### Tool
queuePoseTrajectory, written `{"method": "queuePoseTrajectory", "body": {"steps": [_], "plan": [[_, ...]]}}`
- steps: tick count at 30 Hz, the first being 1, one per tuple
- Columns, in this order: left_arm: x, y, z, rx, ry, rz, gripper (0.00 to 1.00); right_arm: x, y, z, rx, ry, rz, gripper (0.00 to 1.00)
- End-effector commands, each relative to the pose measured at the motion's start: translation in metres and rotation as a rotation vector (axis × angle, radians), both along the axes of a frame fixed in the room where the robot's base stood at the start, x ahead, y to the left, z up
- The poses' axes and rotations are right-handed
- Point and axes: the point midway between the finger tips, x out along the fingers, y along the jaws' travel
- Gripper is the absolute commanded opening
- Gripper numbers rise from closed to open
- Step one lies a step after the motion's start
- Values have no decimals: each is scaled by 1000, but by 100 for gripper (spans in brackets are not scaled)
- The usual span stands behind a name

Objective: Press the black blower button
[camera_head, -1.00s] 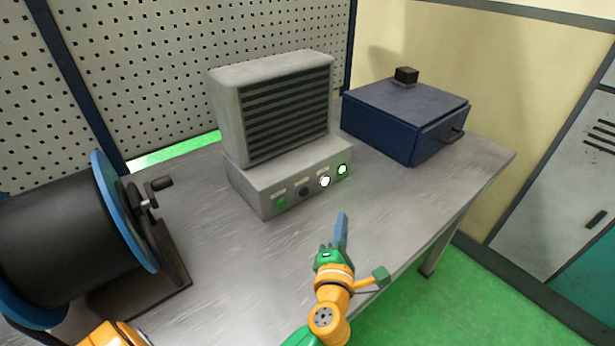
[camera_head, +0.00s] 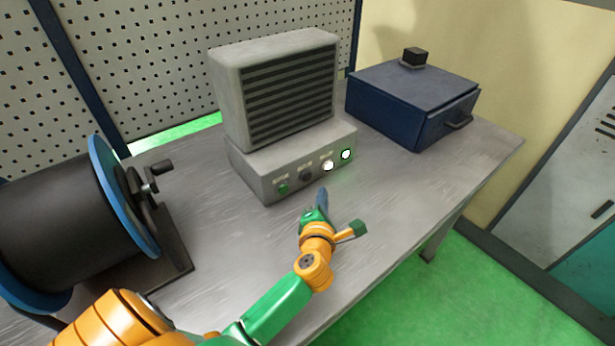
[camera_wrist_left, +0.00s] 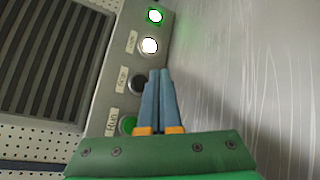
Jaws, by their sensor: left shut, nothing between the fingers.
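The grey blower (camera_head: 285,95) stands on the metal table, with a row of buttons on its base front. The black button (camera_head: 305,174) sits between a green button (camera_head: 283,188) and a lit white one (camera_head: 328,165). In the left wrist view the black button (camera_wrist_left: 139,83) is just left of the fingertips. My left gripper (camera_head: 322,192) is shut and empty, in front of the panel and a little right of the black button. It also shows in the left wrist view (camera_wrist_left: 160,75). I cannot tell whether it touches the panel. My right gripper is not in view.
A lit button with a green rim (camera_head: 346,154) is at the panel's right end. A dark blue box (camera_head: 410,105) stands at the right. A black spool with blue flanges (camera_head: 60,220) is at the left. The table (camera_head: 235,235) in front of the blower is clear.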

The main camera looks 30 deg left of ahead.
Motion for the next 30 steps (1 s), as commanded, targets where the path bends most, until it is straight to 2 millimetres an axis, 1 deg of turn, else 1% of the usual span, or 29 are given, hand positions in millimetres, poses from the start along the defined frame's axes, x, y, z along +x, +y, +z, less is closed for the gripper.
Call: {"method": "queuePoseTrajectory", "body": {"steps": [1, 3, 6, 9, 30], "plan": [[2, 7, 1, 3, -1, 1, 0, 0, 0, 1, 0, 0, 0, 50], [5, 14, 2, 2, 1, 0, 0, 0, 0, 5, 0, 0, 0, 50], [8, 23, 1, 3, 1, 1, 0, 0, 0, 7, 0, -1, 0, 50], [10, 28, 1, 0, 0, 0, 0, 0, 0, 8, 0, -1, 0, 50], [10, 30, 0, 0, 0, 0, 0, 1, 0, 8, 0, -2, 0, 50]]}}
